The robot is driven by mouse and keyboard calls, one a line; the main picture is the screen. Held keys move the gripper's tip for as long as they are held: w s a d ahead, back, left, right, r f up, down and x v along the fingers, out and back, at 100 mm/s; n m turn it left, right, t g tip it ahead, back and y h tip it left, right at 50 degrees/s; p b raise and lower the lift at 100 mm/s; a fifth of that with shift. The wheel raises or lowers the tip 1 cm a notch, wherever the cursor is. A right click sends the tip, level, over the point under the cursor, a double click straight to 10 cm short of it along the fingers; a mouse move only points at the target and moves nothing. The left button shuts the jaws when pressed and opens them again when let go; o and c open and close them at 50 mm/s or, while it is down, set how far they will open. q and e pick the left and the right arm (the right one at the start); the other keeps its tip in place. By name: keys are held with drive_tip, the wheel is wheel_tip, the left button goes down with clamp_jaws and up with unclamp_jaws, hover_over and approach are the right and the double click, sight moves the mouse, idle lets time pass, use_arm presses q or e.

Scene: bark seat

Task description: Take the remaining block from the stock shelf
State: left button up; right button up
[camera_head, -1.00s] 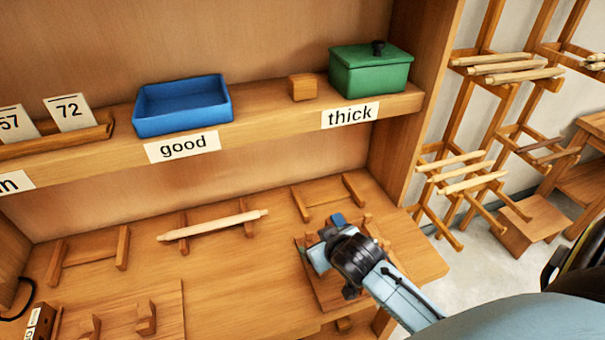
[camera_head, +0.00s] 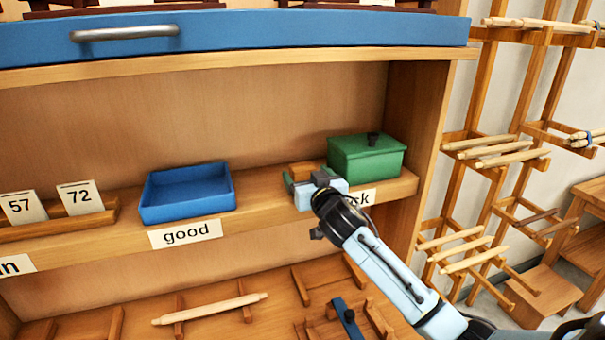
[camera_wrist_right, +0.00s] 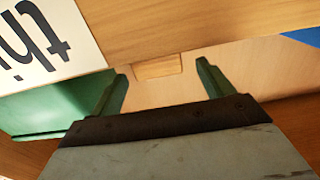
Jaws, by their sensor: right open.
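The small wooden block (camera_head: 301,170) stands on the stock shelf (camera_head: 265,205), just left of the green lidded box (camera_head: 367,157). My right gripper (camera_head: 306,180) is at the shelf front, before the block and partly covering it. In the right wrist view the right gripper (camera_wrist_right: 162,76) is open and empty, its two green fingers apart. The block (camera_wrist_right: 158,68) shows beyond and between the fingertips there. I cannot tell whether the fingers are alongside it. My left gripper is not in view.
A blue tray (camera_head: 187,212) stands left of the block above the "good" label (camera_head: 186,234). A blue drawer (camera_head: 240,38) hangs above. Below, a dowel (camera_head: 210,309) lies across supports on the bench. A rack of sticks (camera_head: 495,150) stands at the right.

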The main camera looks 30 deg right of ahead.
sight(300, 164)
drive_tip(key=shift+r+p+x, duration=0.2)
drive_tip(key=shift+p+x, duration=0.5)
drive_tip(key=shift+x, duration=2.3)
drive_tip(key=shift+f, duration=0.1)
drive_tip(key=shift+c, duration=0.4)
drive_tip(key=c, duration=1)
